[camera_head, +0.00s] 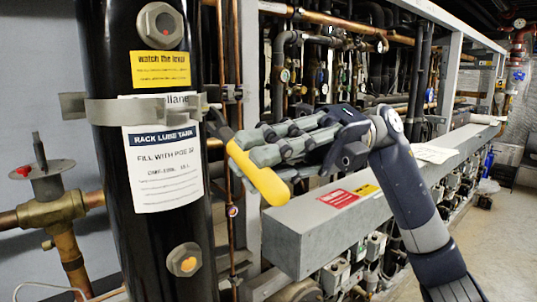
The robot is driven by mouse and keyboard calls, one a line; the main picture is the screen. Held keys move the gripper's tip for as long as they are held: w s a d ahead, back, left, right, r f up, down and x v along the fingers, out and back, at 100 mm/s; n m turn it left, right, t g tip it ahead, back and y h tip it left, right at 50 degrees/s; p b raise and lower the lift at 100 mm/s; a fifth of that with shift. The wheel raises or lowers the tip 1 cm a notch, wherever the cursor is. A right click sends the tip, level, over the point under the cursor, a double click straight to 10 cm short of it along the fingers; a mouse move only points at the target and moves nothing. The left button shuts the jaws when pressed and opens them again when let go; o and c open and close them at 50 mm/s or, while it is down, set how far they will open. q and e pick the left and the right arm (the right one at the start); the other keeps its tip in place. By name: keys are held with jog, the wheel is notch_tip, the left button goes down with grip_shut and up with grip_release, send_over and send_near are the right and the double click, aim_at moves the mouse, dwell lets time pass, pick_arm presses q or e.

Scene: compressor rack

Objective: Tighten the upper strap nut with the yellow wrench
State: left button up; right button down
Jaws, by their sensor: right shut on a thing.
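The yellow wrench (262,175) is in my right gripper (272,143), which is shut on its yellow handle. The wrench slants from lower right to upper left, and its dark head (215,124) is at the right side of the black tank, near the end of the grey metal strap (112,110). My left gripper is out of view.
The black tank (105,210) stands upright at the left, with a brass valve (55,210) beside it. A grey steel beam (310,225) runs below my right arm. Copper pipes and valves fill the back. Floor is open at the far right.

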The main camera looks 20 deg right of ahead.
jog(key=shift+w+a+r+p, duration=0.3)
jog(key=shift+w+r+p, duration=0.1)
jog(key=shift+w+p, duration=0.35)
jog(key=shift+w+a+r+p, duration=0.3)
jog(key=shift+w+p, duration=0.3)
jog(key=shift+p, duration=0.25)
dwell(2.6)
